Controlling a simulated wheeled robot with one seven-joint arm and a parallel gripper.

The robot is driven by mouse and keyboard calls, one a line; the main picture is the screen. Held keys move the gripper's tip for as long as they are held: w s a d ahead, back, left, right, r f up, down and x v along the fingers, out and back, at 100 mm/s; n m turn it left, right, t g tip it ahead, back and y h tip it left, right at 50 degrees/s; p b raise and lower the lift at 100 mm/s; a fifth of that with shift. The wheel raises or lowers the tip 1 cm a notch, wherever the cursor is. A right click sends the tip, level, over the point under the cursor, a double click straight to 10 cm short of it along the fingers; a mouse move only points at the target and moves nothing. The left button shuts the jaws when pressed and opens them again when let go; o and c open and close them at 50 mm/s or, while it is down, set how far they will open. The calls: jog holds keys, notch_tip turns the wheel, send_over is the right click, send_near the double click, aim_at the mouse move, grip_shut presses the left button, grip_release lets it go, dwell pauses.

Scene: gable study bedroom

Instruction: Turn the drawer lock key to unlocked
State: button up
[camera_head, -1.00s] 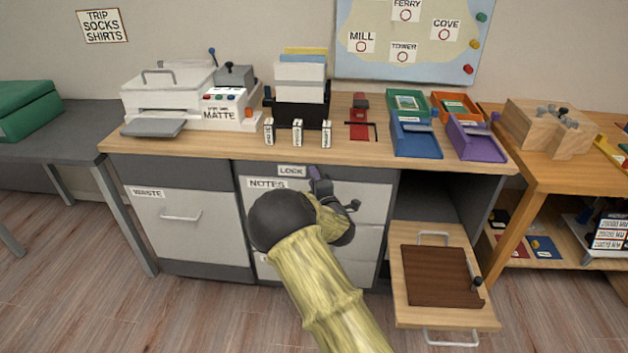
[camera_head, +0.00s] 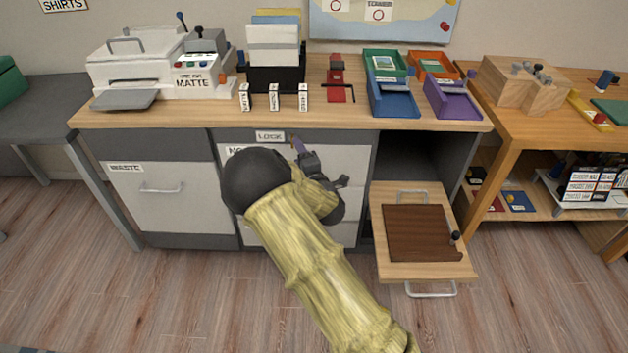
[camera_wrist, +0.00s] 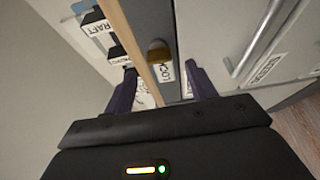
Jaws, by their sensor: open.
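The drawer lock is marked by a LOCK label (camera_head: 270,136) at the top of the drawer unit, just under the desk edge. The label also shows in the wrist view (camera_wrist: 166,71), with a dark and brass-coloured round part (camera_wrist: 158,50) beside it that looks like the lock; the key's shape and turn cannot be made out. My gripper (camera_head: 297,146) is just right of and slightly below the label. In the wrist view its two purple fingers (camera_wrist: 161,88) are spread, with the label between and beyond them. Nothing is held. My arm hides part of the drawer fronts.
The wooden desk top (camera_head: 200,115) overhangs just above the lock. The NOTES drawer (camera_head: 232,165) is below it. A pulled-out shelf with a brown board (camera_head: 420,232) juts out at right. The WASTE drawer (camera_head: 165,200) is at left. Floor in front is clear.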

jog(key=p+v, duration=0.1)
jog(key=v, duration=1.1)
jog(key=s+d+f+m+g+h, duration=0.1)
jog(key=s+d+m+g+h, duration=0.2)
jog(key=d+m, duration=0.35)
jog(key=s+d+f+m+g+h, duration=0.1)
jog(key=d+m+g+h, duration=0.3)
jog(key=m, duration=0.4)
jog(key=s+d+r+m+g, duration=0.2)
jog(key=s+r+m+g, duration=0.15)
jog(key=s, duration=0.55)
jog(key=s+d+r+m+g, duration=0.2)
jog(key=s+m+g, duration=0.2)
jog(key=s, duration=0.5)
jog(key=w+p+v, duration=0.3)
jog(key=p+v, duration=1.2)
jog(key=p, duration=0.1)
jog(key=w+d+r+p+v, duration=0.1)
jog(key=w+p+v, duration=0.2)
jog(key=p+v, duration=1.3)
jog(key=shift+w+d+r+y, duration=0.15)
jog(key=shift+w+r+y, duration=0.15)
